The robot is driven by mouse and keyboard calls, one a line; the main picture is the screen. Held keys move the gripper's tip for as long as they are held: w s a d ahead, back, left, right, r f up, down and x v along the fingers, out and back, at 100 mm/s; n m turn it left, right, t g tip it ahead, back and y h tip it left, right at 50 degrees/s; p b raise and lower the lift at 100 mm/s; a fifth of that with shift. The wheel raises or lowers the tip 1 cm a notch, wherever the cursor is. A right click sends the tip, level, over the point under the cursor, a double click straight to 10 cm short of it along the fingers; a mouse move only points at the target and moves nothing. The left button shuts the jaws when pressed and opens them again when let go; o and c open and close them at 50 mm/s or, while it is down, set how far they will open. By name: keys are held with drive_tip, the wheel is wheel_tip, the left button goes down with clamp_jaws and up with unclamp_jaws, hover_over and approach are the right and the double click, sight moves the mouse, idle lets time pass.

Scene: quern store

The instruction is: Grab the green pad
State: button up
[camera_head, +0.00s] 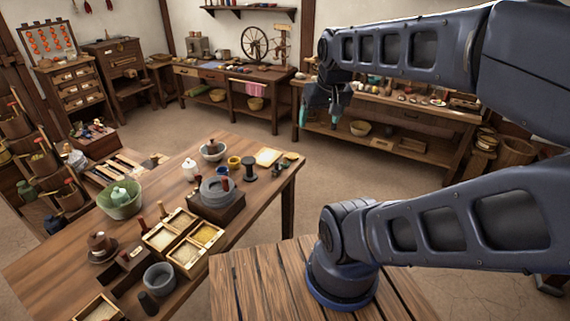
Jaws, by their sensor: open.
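A stone quern (218,190), a green bowl (122,203) and divided boxes (186,240) crowd the table. Open floor lies beyond its right end.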

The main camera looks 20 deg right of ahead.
drive_tip(key=shift+c, duration=0.3)
drive_tip(key=shift+c, duration=0.7)
